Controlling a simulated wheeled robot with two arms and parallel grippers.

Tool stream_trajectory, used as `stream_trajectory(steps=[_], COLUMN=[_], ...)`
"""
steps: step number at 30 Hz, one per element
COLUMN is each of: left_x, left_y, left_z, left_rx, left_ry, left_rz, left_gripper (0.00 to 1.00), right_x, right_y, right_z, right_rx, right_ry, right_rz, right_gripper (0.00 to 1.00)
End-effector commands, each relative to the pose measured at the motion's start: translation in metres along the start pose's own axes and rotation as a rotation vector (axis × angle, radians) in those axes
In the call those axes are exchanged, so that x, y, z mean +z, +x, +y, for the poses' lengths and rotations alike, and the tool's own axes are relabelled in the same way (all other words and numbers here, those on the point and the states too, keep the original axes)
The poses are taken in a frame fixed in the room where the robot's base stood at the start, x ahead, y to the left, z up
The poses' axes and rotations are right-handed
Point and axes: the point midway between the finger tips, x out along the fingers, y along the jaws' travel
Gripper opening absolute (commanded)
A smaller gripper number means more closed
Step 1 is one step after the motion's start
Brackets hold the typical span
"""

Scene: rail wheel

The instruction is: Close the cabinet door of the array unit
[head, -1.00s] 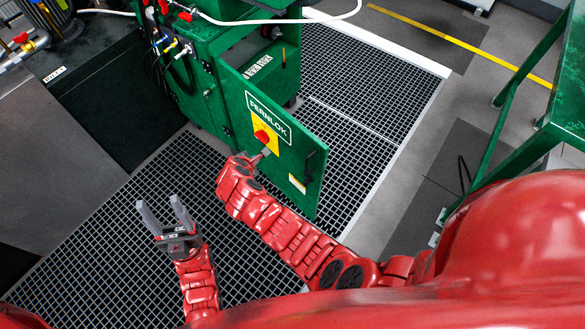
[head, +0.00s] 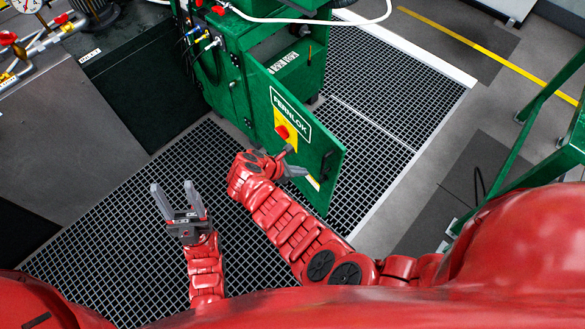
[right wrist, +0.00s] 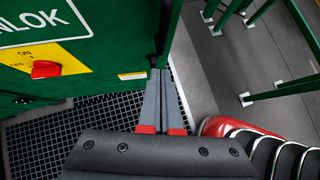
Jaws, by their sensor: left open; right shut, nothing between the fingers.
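The green cabinet door (head: 318,150) of the array unit (head: 232,85) stands open, swung out towards me, with its FERNLOK outer face on my side. It carries a yellow panel with a red knob (head: 282,132), which also shows in the right wrist view (right wrist: 46,69). My right gripper (head: 304,170) is shut and empty in front of the door's lower part, towards its free edge. In the right wrist view its fingertips (right wrist: 162,72) lie beside the door's edge; I cannot tell whether they touch. My left gripper (head: 176,187) is open and empty above the grating, left of the door.
A dark grating floor (head: 130,235) lies below and behind the door. A green frame (head: 535,135) stands at the right. Hoses and valves (head: 205,30) sit on the unit's left side. The cabinet opening (head: 290,50) shows behind the door.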

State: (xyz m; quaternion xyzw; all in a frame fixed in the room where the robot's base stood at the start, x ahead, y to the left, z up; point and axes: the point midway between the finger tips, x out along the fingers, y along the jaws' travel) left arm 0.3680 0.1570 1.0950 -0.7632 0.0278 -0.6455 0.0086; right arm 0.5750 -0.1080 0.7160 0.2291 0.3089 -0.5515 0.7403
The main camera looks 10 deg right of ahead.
Motion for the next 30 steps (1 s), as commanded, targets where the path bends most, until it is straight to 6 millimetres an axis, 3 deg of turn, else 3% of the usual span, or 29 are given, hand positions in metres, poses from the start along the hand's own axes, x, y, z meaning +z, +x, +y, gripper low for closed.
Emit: stream_trajectory(steps=[9,25,30], left_x=[-0.002,-0.002,-0.003], left_y=[0.012,0.013,0.019], left_z=[-0.001,-0.001,-0.001], left_rx=[0.0,0.0,0.0], left_ry=[0.0,0.0,0.0], left_rz=[0.0,0.0,0.0], left_gripper=[0.55,0.55,0.55], right_x=[0.024,0.029,0.041], right_y=[0.033,0.04,0.05], right_z=[-0.001,0.0,0.002], right_rx=[-0.001,0.002,0.017], right_ry=[0.001,-0.002,-0.018], right_rz=[0.002,0.002,0.001], right_gripper=[0.0,0.0,0.0])
